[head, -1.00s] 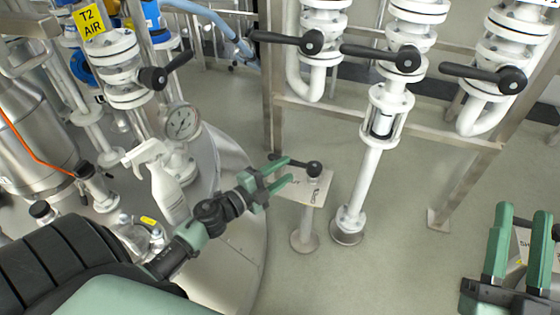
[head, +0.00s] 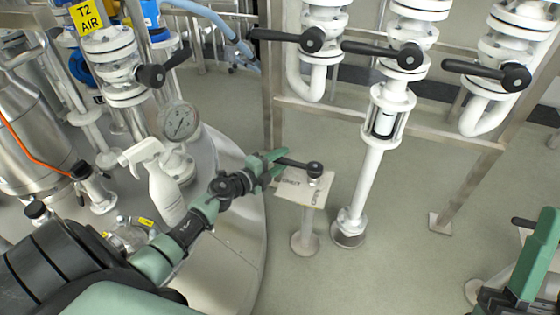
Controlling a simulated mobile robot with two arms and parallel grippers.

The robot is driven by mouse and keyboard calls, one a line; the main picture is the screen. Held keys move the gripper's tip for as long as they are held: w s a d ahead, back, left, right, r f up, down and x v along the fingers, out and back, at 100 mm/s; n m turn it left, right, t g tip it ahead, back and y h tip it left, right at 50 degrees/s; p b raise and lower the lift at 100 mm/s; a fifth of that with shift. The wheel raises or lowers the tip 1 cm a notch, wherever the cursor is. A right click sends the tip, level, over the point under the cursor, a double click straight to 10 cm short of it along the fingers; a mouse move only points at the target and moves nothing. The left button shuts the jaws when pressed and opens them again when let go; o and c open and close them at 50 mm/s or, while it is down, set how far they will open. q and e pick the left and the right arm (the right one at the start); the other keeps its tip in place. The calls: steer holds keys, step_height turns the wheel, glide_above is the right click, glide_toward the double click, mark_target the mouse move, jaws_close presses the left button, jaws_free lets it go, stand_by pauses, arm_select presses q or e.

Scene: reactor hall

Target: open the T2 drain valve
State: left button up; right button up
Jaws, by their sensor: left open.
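A small floor-standing valve has a black lever (head: 298,165) over a pale square plate (head: 303,189). The plate carries lettering that looks like SHUT and OPEN. The lever points left from its round hub. No T2 drain name is readable on it. My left gripper (head: 268,166) is open, with its green fingers at the free left end of the lever. I cannot tell whether they touch it or how much of the lever is between them. My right gripper (head: 536,258) is at the lower right, cut off by the picture edge, with only one green finger clear.
A T2 AIR tag (head: 87,17) hangs by a pipe valve at the upper left. A spray bottle (head: 160,182) and a gauge (head: 178,122) stand near my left arm. White pipes with black levers (head: 385,52) line the back. Another black lever (head: 524,223) shows at right. Floor between is clear.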

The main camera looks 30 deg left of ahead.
arm_select(q)
jaws_close()
stand_by(1.4)
